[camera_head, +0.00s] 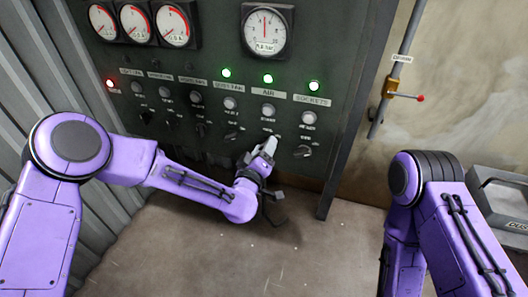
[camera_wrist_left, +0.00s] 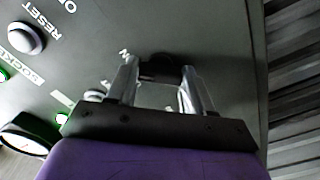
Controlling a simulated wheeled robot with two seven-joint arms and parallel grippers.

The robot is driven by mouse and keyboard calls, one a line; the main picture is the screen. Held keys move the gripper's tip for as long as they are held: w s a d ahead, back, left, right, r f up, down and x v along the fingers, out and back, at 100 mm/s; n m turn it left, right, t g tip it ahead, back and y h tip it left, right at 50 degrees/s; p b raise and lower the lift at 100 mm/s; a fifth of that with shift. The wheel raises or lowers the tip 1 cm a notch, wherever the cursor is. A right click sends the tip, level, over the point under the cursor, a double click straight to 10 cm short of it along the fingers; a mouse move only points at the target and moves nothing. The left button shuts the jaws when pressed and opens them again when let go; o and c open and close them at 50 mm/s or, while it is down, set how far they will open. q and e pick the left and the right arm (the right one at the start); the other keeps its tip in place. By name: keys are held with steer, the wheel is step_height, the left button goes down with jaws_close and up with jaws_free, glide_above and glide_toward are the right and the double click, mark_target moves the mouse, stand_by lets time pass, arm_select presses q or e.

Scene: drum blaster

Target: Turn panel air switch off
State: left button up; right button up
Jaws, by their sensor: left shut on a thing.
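The dark electrical panel (camera_head: 215,70) carries a row of buttons with rotary switches below. The "AIR" label (camera_head: 268,92) has a lit green lamp (camera_head: 268,79) above it and a grey button (camera_head: 268,110) below it. My left gripper (camera_head: 269,144) is at the panel in the AIR column and covers the switch there. In the left wrist view, its two metal fingers (camera_wrist_left: 161,85) stand on either side of a dark knob (camera_wrist_left: 160,67), the air switch. The gripper is shut on it. The knob's exact angle is hard to read. My right gripper is out of view.
The sockets switch (camera_head: 302,151) sits close to the right of my left gripper. Other switches (camera_head: 199,130) line up to the left. A wall pipe with a red-tipped valve handle (camera_head: 405,96) is at the right. Open floor (camera_head: 300,250) lies below.

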arm_select(q)
steer(key=shift+n+b, duration=1.95)
steer(key=shift+n, duration=2.25)
steer(key=o, duration=1)
steer(key=shift+o, duration=0.2)
steer(key=b+v, duration=0.1)
steer(key=v, duration=0.9)
steer(key=shift+s+b, duration=0.3)
